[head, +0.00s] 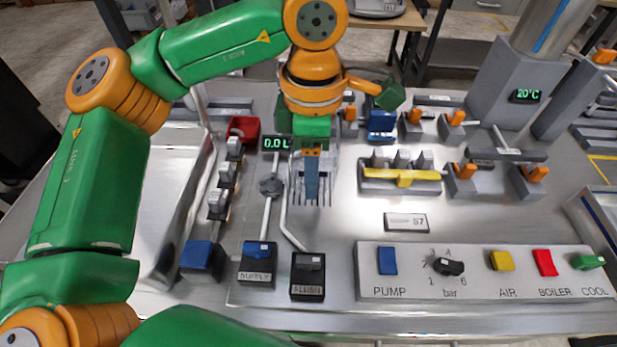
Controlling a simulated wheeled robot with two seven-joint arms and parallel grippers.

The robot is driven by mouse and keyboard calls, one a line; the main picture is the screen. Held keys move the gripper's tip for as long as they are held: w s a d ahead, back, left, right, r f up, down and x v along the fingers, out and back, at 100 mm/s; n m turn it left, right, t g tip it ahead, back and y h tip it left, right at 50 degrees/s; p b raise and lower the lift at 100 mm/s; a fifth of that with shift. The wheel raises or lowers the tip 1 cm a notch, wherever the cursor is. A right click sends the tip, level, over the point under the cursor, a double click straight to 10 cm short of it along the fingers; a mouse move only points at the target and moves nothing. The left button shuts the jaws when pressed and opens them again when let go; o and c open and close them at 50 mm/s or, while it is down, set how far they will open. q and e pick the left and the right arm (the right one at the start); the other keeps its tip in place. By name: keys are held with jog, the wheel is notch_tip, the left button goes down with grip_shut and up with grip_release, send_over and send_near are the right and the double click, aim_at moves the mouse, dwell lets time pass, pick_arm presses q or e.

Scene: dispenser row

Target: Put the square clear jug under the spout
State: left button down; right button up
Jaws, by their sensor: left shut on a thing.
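My left gripper (311,190) points down over a slotted drip grate (326,190) in the middle of the steel counter. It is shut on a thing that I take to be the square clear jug. The jug's clear walls hardly stand out from the steel and grate, so I cannot tell its exact outline or whether its base touches the grate. The spout is hidden behind my left arm and gripper. A display (276,143) reading 0.0 L is just left of the gripper. My right gripper is not in view.
SUPPLY (257,264) and FLUSH (308,276) pedals stand in front of the grate, with bent pipes beside it. A button panel (470,272) lies front right. A yellow-handled valve block (402,178) stands right; a red container (243,129) stands left behind.

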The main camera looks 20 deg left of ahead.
pick_arm(q)
notch_tip(320, 180, down, 4)
jog(key=shift+r, duration=0.2)
jog(key=shift+a+f, duration=0.1)
jog(key=c, duration=0.7)
grip_release()
jog(key=o, duration=0.4)
jog(key=shift+o, duration=0.2)
